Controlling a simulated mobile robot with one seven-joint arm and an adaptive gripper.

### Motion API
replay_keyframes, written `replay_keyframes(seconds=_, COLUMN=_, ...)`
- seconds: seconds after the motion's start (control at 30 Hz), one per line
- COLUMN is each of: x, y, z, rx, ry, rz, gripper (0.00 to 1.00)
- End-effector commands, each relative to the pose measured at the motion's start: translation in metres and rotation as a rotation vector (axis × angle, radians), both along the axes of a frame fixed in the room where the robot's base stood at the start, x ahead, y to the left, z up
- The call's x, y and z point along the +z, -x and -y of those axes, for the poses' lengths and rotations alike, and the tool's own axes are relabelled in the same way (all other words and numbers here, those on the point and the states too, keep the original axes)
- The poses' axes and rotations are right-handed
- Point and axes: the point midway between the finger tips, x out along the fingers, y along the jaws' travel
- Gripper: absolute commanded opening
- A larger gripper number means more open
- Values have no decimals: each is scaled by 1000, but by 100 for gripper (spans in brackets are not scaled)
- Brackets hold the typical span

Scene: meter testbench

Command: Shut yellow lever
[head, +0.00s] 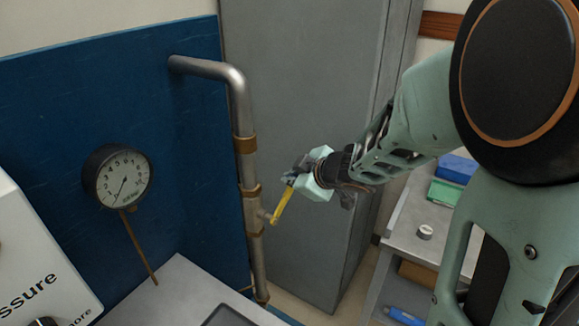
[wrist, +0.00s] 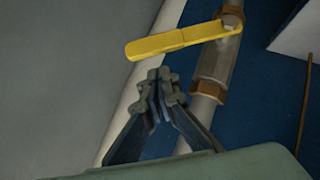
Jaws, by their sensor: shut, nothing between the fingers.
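The yellow lever (head: 282,206) sits on the valve of the vertical metal pipe in the head view. It slants up and to the right, away from the pipe. In the wrist view the yellow lever (wrist: 180,40) reaches left from its pivot on the valve body (wrist: 215,62). My gripper (head: 290,177) is at the lever's upper free end in the head view. In the wrist view my gripper (wrist: 158,76) is shut and empty, with its fingertips close below the lever's handle. I cannot tell whether they touch it.
The pipe (head: 246,165) runs down in front of a blue panel (head: 190,130) with a round gauge (head: 118,176). A grey cabinet (head: 300,80) stands behind. A side cart (head: 415,225) with boxes is at the right. A pale table (head: 185,295) is at the front.

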Motion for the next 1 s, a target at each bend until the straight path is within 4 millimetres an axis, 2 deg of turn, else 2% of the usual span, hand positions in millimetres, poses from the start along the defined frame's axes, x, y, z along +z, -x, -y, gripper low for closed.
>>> replay_keyframes(seconds=0.03, x=-8, y=-3, z=2, rx=-1, ry=-1, rz=0, gripper=0)
replay_keyframes(seconds=0.2, x=-16, y=-7, z=6, rx=-1, ry=1, rz=0, gripper=0)
replay_keyframes(seconds=1.0, x=-16, y=-12, z=9, rx=-2, ry=-23, rz=-37, gripper=0)
